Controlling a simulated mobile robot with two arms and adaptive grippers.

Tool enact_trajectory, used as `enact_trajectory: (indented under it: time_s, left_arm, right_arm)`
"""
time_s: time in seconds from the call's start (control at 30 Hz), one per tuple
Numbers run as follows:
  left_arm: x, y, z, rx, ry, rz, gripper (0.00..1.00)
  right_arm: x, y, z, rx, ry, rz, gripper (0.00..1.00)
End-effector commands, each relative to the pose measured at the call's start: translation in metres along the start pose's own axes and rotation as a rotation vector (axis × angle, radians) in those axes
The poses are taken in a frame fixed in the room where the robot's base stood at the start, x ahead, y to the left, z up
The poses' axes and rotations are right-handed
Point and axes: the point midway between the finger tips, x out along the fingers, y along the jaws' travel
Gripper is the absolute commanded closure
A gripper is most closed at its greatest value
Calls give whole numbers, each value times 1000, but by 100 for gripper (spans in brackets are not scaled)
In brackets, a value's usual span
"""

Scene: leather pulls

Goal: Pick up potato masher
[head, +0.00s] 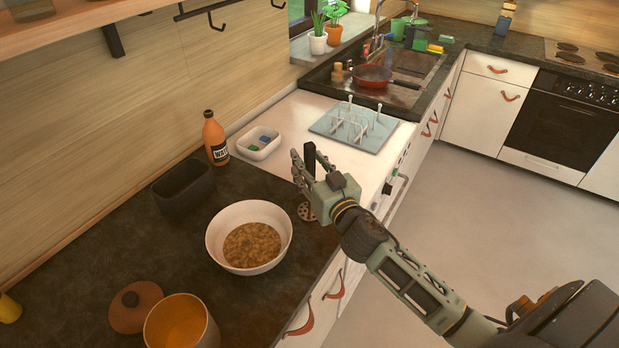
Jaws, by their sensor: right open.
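The gripper hides the masher's middle. My left gripper is not in view.
A white bowl of brown food (217,232) stands left of the masher. An orange pot (180,322) and lid (134,306) sit lower left.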

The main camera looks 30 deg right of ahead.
Motion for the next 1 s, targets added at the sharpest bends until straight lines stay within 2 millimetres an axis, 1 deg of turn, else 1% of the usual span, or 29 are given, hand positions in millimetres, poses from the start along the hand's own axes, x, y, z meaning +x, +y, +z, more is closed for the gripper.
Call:
enact_trajectory:
  time_s: [0.03, 0.1, 0.23, 0.5, 0.7, 1.0]
  left_arm:
    - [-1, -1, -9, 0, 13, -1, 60]
    - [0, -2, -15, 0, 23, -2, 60]
    - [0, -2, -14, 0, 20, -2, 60]
    - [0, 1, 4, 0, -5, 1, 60]
    - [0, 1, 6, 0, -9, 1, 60]
    - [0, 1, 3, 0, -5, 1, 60]
  right_arm:
    - [2, 0, 0, 0, 0, 0, 59]
    - [2, 0, 0, 0, 0, -1, 59]
    - [1, 0, 1, 0, 0, -1, 59]
    - [1, 0, 0, 0, 0, -1, 83]
    - [1, 0, 0, 0, 0, -1, 100]
    - [1, 0, 0, 0, 1, -1, 100]
